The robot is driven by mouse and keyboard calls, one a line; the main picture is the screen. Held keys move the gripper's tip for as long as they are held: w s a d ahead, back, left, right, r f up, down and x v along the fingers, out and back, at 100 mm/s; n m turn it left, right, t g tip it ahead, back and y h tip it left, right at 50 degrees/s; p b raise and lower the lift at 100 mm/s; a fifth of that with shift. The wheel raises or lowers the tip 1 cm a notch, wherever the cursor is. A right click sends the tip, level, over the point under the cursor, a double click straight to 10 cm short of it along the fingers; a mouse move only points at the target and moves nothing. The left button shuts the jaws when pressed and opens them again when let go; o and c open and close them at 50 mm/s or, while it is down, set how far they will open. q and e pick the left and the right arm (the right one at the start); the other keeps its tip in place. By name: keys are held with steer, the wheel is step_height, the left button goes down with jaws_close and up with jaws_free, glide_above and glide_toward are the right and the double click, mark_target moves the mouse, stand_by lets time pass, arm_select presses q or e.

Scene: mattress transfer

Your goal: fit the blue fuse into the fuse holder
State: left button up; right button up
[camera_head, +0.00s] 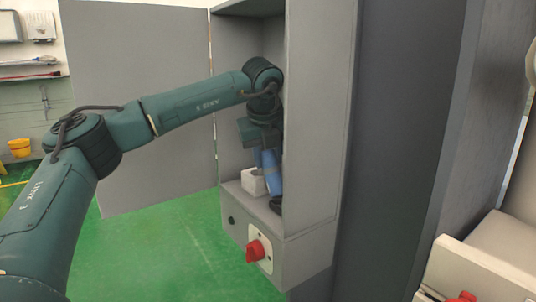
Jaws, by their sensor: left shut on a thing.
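The blue fuse (273,178) is a blue cylinder standing nearly upright inside the open grey cabinet. My left gripper (266,150) reaches into the cabinet from above and is shut on the upper part of the fuse. A dark round part (275,204), perhaps the fuse holder, lies at the lower end of the fuse, partly hidden by the cabinet's side wall. I cannot tell whether the fuse is seated in it. A whitish block (253,183) sits on the cabinet's inner floor just left of the fuse. My right gripper is out of view.
The cabinet's side wall (315,130) stands close to the right of my gripper. Its grey door (150,110) is open to the left. A red rotary switch (257,250) sticks out of the lower front. A light-coloured unit (480,275) stands at the lower right. Green floor is clear at the left.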

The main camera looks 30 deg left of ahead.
arm_select(q)
steer(key=shift+f, duration=0.2)
steer(key=o, duration=1.1)
steer(key=shift+r, duration=0.1)
steer(key=shift+r, duration=0.1)
steer(key=v, duration=0.7)
steer(key=shift+s+d+b, duration=0.15)
steer(key=shift+b, duration=0.25)
